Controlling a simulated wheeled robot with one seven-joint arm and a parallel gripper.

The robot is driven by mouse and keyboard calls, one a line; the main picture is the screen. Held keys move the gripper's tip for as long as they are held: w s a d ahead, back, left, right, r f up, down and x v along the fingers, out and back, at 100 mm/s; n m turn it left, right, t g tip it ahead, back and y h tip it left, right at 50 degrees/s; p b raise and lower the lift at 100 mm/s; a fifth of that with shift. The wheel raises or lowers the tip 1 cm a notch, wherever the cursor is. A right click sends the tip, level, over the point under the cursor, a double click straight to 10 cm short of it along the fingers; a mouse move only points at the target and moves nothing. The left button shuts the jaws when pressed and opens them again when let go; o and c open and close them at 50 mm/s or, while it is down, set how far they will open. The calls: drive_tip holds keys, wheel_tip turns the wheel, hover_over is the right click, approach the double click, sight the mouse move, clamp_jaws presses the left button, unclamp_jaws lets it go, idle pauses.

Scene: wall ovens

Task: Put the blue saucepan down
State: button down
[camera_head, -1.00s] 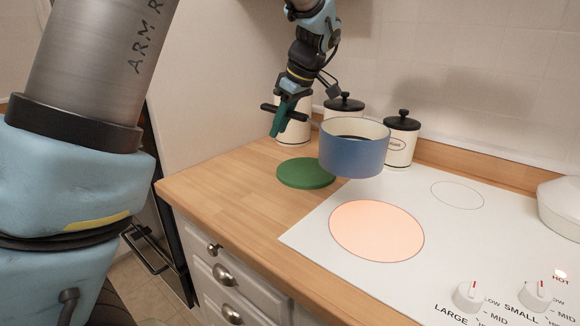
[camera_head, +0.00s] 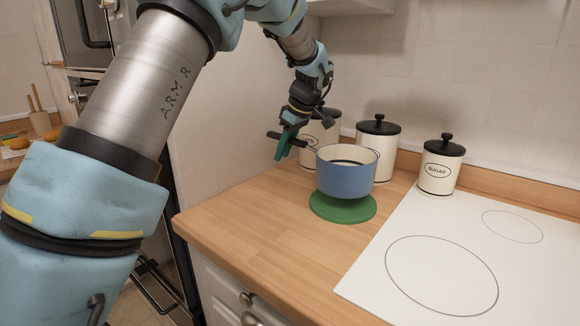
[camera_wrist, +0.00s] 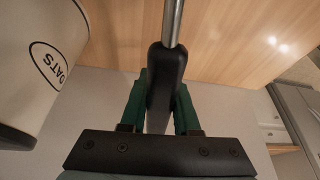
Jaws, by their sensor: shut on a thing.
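The blue saucepan (camera_head: 345,180) is upright over the round green mat (camera_head: 343,208) on the wooden counter; its base looks at or just above the mat, and I cannot tell if it touches. My gripper (camera_head: 284,144) is shut on the saucepan's dark handle, to the left of the pan. In the wrist view the green fingers of my gripper (camera_wrist: 160,105) close on the black handle (camera_wrist: 166,75), and its metal shaft runs upward out of frame. The pan body is not in the wrist view.
Lidded white canisters stand behind the pan, among them the sugar canister (camera_head: 440,165) and the oats canister (camera_wrist: 30,60). The white hob (camera_head: 450,225) lies to the right, its large ring plain white. Wooden counter (camera_head: 255,225) is free in front.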

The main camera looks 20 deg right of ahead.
sight(295, 139)
drive_tip(key=shift+s+f+p, duration=0.1)
drive_tip(key=shift+f+p, duration=0.35)
drive_tip(key=shift+f, duration=1.65)
drive_tip(key=shift+f, duration=0.15)
drive_tip(key=c, duration=0.6)
unclamp_jaws()
drive_tip(key=shift+c, duration=0.2)
drive_tip(key=shift+r, duration=0.25)
drive_tip(key=b+v, duration=0.2)
drive_tip(key=v, duration=0.9)
drive_tip(key=shift+s+d+r, duration=0.15)
drive_tip(key=shift+s+r, duration=0.05)
drive_tip(key=shift+r, duration=0.1)
